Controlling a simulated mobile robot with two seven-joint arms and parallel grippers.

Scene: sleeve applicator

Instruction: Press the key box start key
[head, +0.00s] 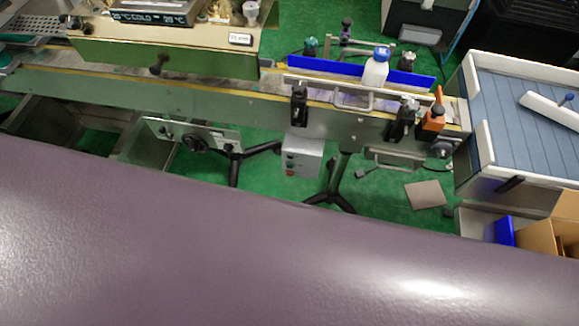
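A small light-grey box with buttons, likely the key box (304,158), hangs at the front of the conveyor, below its rail and near the middle of the head view. A reddish spot shows low on its left face, with other small marks above it. The keys are too small to tell which one is the start key. Neither of my grippers is in the head view, so nothing of mine is seen touching the box.
The conveyor (230,101) runs across the view. A white bottle with a blue cap (375,70) stands on it. A panel with a handwheel (193,141) is left of the box. A blue-slatted table (525,115) and a cardboard box (540,238) are at right. A large purple-grey surface fills the foreground.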

